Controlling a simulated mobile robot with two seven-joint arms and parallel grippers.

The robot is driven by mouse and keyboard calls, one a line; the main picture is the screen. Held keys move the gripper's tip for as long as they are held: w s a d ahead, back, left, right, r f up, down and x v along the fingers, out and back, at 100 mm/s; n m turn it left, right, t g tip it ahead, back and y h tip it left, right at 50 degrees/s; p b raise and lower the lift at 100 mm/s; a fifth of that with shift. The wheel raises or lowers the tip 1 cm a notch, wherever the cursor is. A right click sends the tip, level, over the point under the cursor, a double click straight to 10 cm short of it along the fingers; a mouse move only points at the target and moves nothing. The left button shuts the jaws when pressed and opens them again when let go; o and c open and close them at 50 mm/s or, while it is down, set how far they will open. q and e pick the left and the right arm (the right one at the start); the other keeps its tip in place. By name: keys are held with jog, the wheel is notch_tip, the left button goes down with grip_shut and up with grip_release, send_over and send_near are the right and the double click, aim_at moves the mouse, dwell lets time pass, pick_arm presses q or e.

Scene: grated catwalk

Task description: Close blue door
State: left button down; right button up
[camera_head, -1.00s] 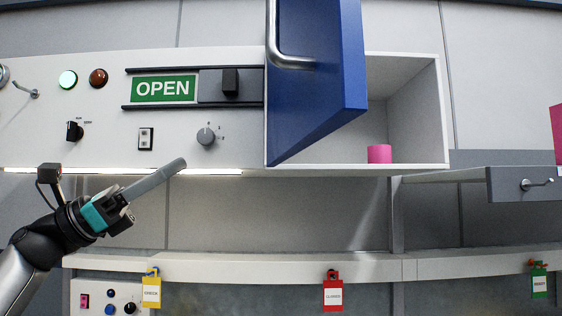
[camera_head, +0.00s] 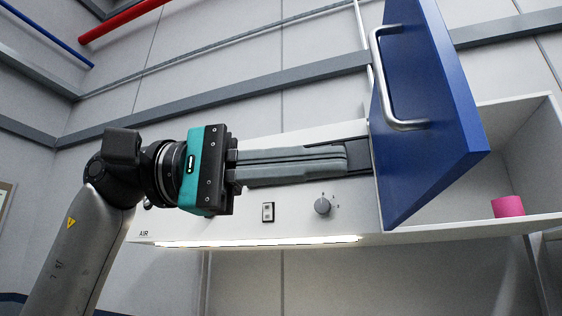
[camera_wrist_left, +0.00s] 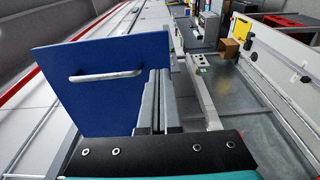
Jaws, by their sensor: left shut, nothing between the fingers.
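The blue door (camera_head: 425,110) stands open on the front of the white cabinet, with a silver bar handle (camera_head: 392,85) on its face. The door and handle also show in the left wrist view (camera_wrist_left: 105,105). My left gripper (camera_head: 345,158) is shut and empty. Its fingertips point right toward the door near its hinge side; I cannot tell whether they touch it. The shut fingers show in the left wrist view (camera_wrist_left: 157,88) beside the door's right part. My right gripper is not in view.
A grey knob (camera_head: 322,206) and a switch (camera_head: 268,212) are on the panel below my left gripper. A lit strip (camera_head: 260,242) runs under the cabinet.

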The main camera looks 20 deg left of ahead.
aim_at(443, 152)
pick_arm(q)
jog(key=d, duration=0.2)
jog(key=w+d, duration=0.1)
jog(key=d, duration=0.2)
jog(key=d+p, duration=0.1)
jog(key=d, duration=0.2)
jog(key=shift+w, duration=0.15)
